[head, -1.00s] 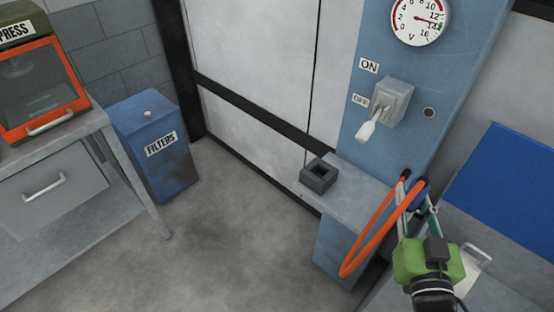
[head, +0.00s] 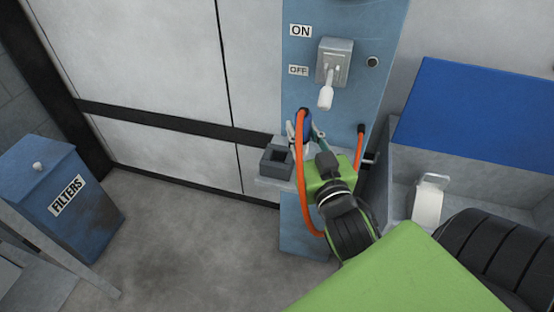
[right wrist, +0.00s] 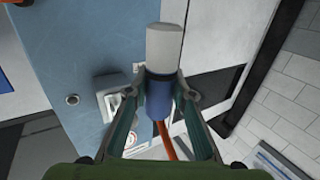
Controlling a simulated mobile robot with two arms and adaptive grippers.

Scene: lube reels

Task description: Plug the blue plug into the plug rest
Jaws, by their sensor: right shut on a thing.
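The plug rest (head: 267,165) is a dark grey block with a square opening on top, on a small ledge in the head view. My right gripper (head: 303,134) is shut on the blue plug (head: 305,121), just right of the rest and apart from its opening. In the right wrist view the fingers (right wrist: 159,80) grip the plug's blue body (right wrist: 158,100). Its pale grey end (right wrist: 164,47) sticks out beyond the fingertips. In the head view the gripper partly hides the plug. My left gripper is not in view.
An orange cable (head: 302,195) hangs in a loop from the plug. A blue panel (head: 295,95) with a white-handled switch (head: 326,92) rises behind. A grey bin with a blue lid (head: 475,115) stands right. A blue filters bin (head: 62,195) stands left.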

